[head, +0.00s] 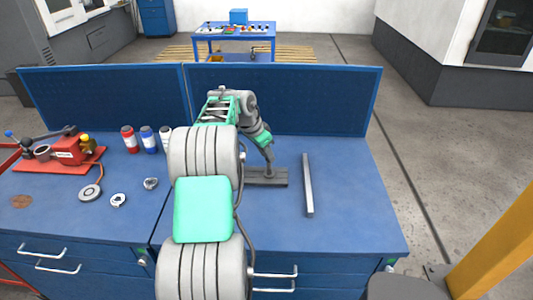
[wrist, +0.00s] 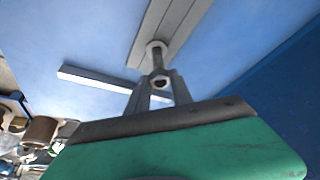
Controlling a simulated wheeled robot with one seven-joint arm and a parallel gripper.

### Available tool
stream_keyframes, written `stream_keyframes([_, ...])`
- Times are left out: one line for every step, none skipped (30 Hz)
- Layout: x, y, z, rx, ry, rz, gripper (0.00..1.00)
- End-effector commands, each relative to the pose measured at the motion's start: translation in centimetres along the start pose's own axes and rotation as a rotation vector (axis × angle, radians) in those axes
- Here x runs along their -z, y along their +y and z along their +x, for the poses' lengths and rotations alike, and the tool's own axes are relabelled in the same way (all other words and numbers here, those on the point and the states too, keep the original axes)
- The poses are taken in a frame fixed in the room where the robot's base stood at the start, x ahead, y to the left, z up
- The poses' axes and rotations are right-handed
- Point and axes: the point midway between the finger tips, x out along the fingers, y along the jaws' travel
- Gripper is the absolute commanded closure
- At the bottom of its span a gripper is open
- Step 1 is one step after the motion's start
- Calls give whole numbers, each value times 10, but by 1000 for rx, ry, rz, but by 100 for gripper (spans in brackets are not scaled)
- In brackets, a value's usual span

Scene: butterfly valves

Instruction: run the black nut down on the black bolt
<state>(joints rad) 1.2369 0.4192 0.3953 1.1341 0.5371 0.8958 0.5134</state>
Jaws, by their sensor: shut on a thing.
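In the wrist view, a dark grey bolt (wrist: 156,56) stands out from a grey base plate (wrist: 182,22). A dark hex nut (wrist: 160,80) with a dark opening sits at the near end of the bolt, in line with it. My gripper (wrist: 160,86) has its two fingers closed on the nut from either side. In the head view, my gripper (head: 269,160) points down over the base plate (head: 277,182). The nut is too small to make out there. How far the nut is threaded on cannot be told.
A grey bar (head: 308,185) lies on the blue bench (head: 345,205) just right of the plate. A red valve assembly (head: 68,152), round parts and several small cans (head: 129,140) are on the left. A blue panel (head: 285,100) closes the back. The bench's right side is clear.

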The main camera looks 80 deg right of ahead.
Motion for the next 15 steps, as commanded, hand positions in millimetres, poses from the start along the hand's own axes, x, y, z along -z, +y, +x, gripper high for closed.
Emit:
stream_keyframes([0,0,0,0,0,0,100])
stream_keyframes([0,0,0,0,0,0,100])
stream_keyframes([0,0,1,0,0,0,100])
stream_keyframes([0,0,1,0,0,0,100])
stream_keyframes([-1,0,2,0,0,0,100])
stream_keyframes([-1,0,3,0,0,0,100])
stream_keyframes([-1,0,3,0,0,0,100])
stream_keyframes([-2,0,4,0,0,0,100])
stream_keyframes([-2,0,5,0,0,0,100])
stream_keyframes([-2,0,5,0,0,0,100])
stream_keyframes([-2,0,6,0,0,0,100])
stream_keyframes([-3,0,6,0,0,0,100])
stream_keyframes([-3,0,7,0,0,0,100])
stream_keyframes([-3,0,7,0,0,0,100])
stream_keyframes([-3,0,7,0,0,0,100])
